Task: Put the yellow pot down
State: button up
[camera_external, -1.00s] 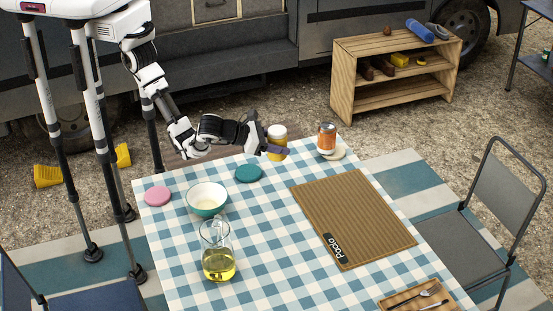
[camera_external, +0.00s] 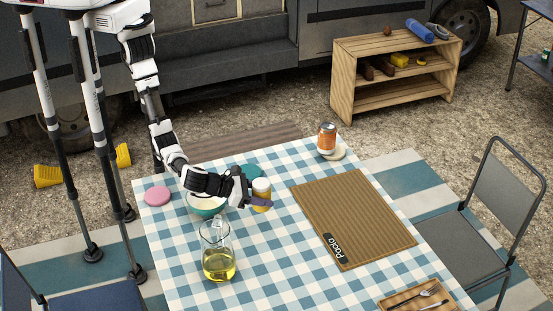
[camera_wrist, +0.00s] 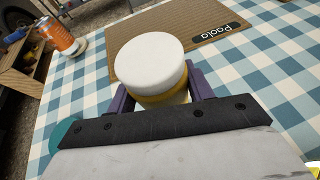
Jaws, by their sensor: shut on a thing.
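The yellow pot (camera_external: 261,198) with a white lid is upright over the checked table (camera_external: 285,270), between the teal-and-white bowl and the brown mat. My gripper (camera_external: 259,203) is shut on the pot. In the wrist view, the pot (camera_wrist: 151,72) sits between my purple fingers (camera_wrist: 163,92), its white lid facing the camera. I cannot tell whether its base touches the tablecloth.
A bowl (camera_external: 205,212) is partly hidden behind my arm, with a teal disc (camera_external: 251,171) behind the pot. A glass jug (camera_external: 218,263) of yellow liquid stands in front. A brown mat (camera_external: 352,220) lies right; an orange can (camera_external: 327,138) stands at the back. A pink disc (camera_external: 157,196) lies left.

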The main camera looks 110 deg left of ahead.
jog(key=shift+f+p, duration=0.3)
jog(key=shift+f, duration=2.95)
jog(key=shift+f, duration=0.15)
jog(key=o, duration=1)
